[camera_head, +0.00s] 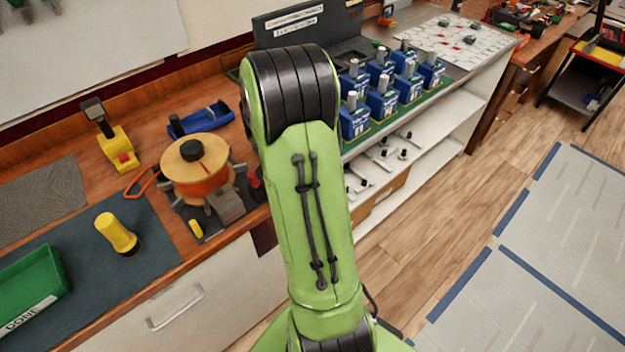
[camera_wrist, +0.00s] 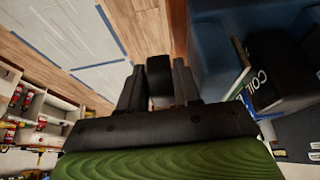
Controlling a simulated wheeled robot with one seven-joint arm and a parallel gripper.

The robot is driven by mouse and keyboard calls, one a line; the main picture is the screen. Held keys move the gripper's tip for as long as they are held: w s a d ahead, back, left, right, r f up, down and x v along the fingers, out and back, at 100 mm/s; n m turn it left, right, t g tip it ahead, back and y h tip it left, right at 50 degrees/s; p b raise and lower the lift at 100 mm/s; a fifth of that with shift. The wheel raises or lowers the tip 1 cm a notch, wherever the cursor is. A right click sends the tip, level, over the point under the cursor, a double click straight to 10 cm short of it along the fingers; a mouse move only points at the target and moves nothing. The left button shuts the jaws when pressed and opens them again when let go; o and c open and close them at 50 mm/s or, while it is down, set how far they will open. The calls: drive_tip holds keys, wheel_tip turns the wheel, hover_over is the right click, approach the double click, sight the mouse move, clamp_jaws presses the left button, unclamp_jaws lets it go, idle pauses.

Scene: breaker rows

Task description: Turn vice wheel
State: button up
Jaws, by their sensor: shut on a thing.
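My gripper (camera_wrist: 158,88) shows in the wrist view, with its two dark fingers on either side of a dark upright piece (camera_wrist: 158,75). It is shut on this piece. I cannot tell whether the piece is part of the vice wheel, and no vice wheel is clearly seen. In the head view my green arm hides the gripper and what it holds. A round wooden spool with a black knob (camera_head: 197,160) stands on the bench left of my arm.
Several blue units (camera_head: 382,98) stand in rows right of my arm. A yellow-and-black tool (camera_head: 115,145), a yellow cylinder (camera_head: 118,234) and a green bin (camera_head: 33,287) are at left. A dark box marked "COIL" (camera_wrist: 275,65) is right of my fingers. The floor (camera_head: 470,215) is clear.

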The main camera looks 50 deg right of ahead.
drive_tip(key=h+b, duration=0.2)
drive_tip(key=b, duration=0.1)
drive_tip(key=shift+w+a+f+b, duration=0.1)
drive_tip(key=shift+f+b, duration=0.15)
drive_tip(key=shift+b, duration=0.05)
drive_tip(key=shift+g+h+b, duration=0.3)
drive_tip(key=shift+h+b, duration=0.1)
drive_tip(key=shift+h, duration=0.1)
drive_tip(key=shift+r, duration=0.15)
drive_tip(key=o, duration=1)
drive_tip(key=shift+c, duration=0.2)
